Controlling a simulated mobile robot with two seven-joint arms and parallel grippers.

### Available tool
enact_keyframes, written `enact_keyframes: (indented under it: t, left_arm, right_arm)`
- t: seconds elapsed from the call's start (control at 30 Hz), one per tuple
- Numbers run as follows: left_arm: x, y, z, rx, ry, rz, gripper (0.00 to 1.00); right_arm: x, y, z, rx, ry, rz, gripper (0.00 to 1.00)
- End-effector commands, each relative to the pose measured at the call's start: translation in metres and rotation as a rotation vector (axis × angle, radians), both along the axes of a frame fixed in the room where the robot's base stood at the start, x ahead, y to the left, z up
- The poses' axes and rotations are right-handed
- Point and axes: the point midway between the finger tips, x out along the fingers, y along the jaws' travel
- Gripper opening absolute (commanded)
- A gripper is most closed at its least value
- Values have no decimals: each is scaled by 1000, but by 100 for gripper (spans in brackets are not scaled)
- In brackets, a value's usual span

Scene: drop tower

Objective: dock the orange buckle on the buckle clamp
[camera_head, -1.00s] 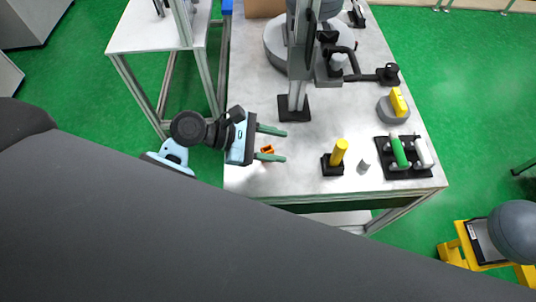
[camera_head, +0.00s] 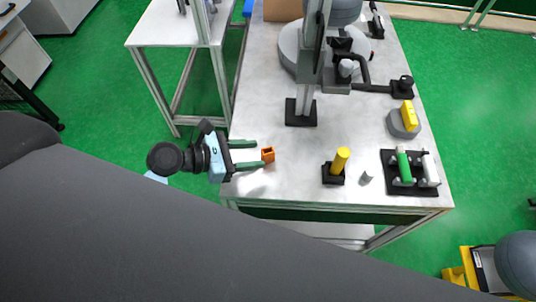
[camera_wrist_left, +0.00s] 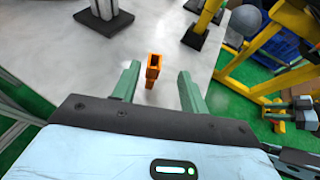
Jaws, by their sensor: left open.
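The orange buckle (camera_head: 268,154) stands upright on the grey table near its left front edge. It is a small block with a dark opening in its top, and it also shows in the left wrist view (camera_wrist_left: 153,66). My left gripper (camera_head: 258,154) is open, with its green fingers pointing right. The buckle is at the fingertips, in line with the gap between them, and appears clear of both fingers. In the left wrist view the open gripper (camera_wrist_left: 159,73) has the buckle ahead of the gap. I cannot tell which fitting is the buckle clamp.
A post on a black base (camera_head: 300,112) stands behind the buckle. A yellow cylinder (camera_head: 341,160) in a black holder and a small grey cylinder (camera_head: 366,178) stand to the right. Beyond is a black rack (camera_head: 391,186) with green and white handles. Table around the buckle is clear.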

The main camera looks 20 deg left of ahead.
Motion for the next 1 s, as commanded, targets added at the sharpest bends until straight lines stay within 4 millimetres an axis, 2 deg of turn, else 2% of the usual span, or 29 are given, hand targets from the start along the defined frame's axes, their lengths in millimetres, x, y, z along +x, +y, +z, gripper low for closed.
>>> enact_keyframes:
  t: [0.17,0.5,0.83,1.0]
  left_arm:
    - [4,-3,-1,1,-1,1,44]
    - [33,-30,-18,-1,1,-1,44]
    - [37,-34,-20,1,-1,0,44]
    - [37,-34,-20,1,-1,0,23]
  right_arm:
    - [0,0,0,0,1,0,36]
    - [-4,0,-6,0,9,0,36]
    - [-2,0,-6,0,7,0,36]
    - [-1,0,-5,-1,5,0,36]
